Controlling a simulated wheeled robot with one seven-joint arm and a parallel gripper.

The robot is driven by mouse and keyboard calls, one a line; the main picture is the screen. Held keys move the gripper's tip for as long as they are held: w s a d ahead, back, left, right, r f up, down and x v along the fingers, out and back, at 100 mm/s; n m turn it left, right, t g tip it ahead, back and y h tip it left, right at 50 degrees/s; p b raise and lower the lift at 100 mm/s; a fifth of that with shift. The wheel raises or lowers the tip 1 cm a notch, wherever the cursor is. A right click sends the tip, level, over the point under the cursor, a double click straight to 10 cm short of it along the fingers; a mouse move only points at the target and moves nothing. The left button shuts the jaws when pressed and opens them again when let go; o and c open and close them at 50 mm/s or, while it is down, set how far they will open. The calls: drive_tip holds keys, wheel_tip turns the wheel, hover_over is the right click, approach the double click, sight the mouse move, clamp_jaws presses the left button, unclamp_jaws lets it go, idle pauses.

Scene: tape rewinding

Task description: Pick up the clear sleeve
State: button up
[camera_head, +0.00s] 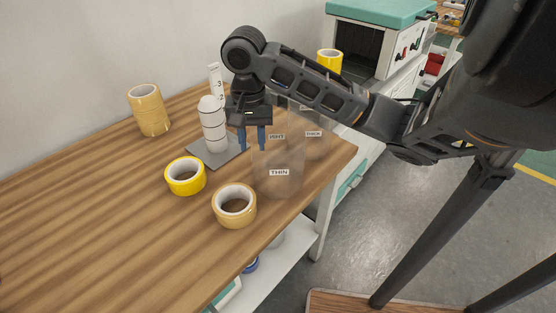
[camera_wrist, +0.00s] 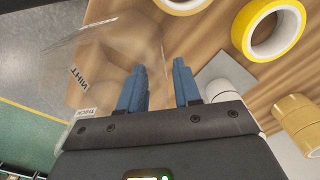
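I cannot pick out a separate clear sleeve; the clear things I see are see-through bins at the table's right end. The front bin (camera_head: 262,190), labelled THIN, also shows in the wrist view (camera_wrist: 62,55); another bin (camera_head: 312,148) is labelled THICK. A white ringed post (camera_head: 211,122) stands upright on a grey plate (camera_head: 226,155); I cannot tell if a clear sleeve is around it. My gripper (camera_head: 252,148) points down between the post and the bins. In the wrist view its blue fingers (camera_wrist: 159,75) are apart, with nothing visible between them.
A yellow tape roll (camera_head: 185,186) and a tan roll (camera_head: 220,208) lie at the front. A tan stack (camera_head: 142,110) stands at the back left, and another yellow roll (camera_head: 329,57) is behind my arm. The wooden table (camera_head: 85,200) is clear on the left.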

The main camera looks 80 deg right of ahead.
wheel_tip(320, 180, down, 4)
drive_tip(key=shift+w+a+r, duration=0.1)
drive_tip(key=shift+w+a, duration=0.05)
drive_tip(key=shift+c, duration=0.4)
clamp_jaws()
